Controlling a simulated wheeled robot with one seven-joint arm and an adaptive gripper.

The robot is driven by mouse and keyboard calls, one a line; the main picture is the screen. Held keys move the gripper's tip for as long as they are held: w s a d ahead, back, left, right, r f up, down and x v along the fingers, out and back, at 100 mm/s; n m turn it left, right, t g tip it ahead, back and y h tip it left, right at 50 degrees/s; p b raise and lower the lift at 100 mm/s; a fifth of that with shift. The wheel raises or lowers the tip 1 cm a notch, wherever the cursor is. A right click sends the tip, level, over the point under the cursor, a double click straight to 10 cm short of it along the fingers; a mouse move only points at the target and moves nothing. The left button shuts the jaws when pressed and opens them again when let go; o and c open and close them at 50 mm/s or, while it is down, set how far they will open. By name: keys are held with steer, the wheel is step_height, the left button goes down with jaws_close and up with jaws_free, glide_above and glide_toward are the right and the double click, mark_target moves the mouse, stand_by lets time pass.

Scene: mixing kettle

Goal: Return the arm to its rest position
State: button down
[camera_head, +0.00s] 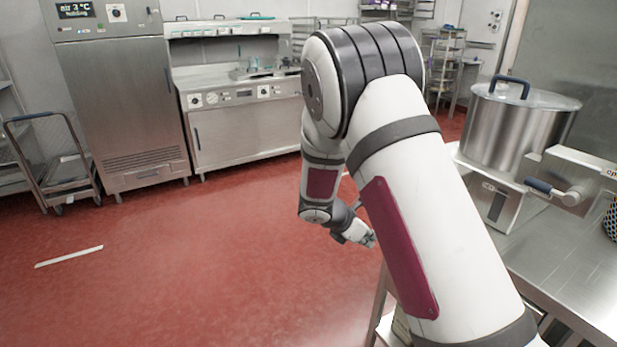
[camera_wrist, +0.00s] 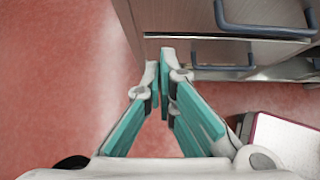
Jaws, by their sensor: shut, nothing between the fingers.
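My arm (camera_head: 410,190) is bent in the middle of the head view, with its elbow high and the forearm hanging down on the far side. My gripper (camera_head: 369,240) is low beside the steel table, mostly small and partly behind the upper arm in that view. In the wrist view my gripper (camera_wrist: 165,85) has its teal-padded fingers brought together at the tips, with nothing between them. It points toward a cabinet front (camera_wrist: 175,20) with blue handles, and red floor shows around it.
The steel table (camera_head: 580,265) at right bears a large lidded pot (camera_head: 520,125) on a steel base. A steel refrigerator (camera_head: 120,110), a counter (camera_head: 245,125) and a trolley (camera_head: 60,170) stand along the back. Open red floor (camera_head: 190,260) lies at left.

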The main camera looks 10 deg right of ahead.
steer(key=s+a+r+m+g+y+p, duration=0.1)
steer(key=s+r+m+y+p, duration=0.1)
steer(key=s+r+m, duration=0.5)
steer(key=s+r+m+y+p, duration=0.15)
steer(key=s+r+m, duration=0.25)
steer(key=s+r, duration=0.7)
steer(key=s+a+r+m+y+p, duration=0.1)
steer(key=s+a+r+m, duration=0.2)
steer(key=s, duration=0.4)
steer(key=s+a+r+m+t+y+p, duration=0.1)
steer(key=s+a+r+m+y+p, duration=0.1)
steer(key=s+r, duration=0.4)
steer(key=s+a+r+m+t+y+p, duration=0.1)
steer(key=s+a+r+m, duration=0.3)
steer(key=s, duration=0.4)
steer(key=shift+r+m+y+p, duration=0.5)
steer(key=shift+m+y, duration=0.05)
steer(key=shift+m, duration=0.25)
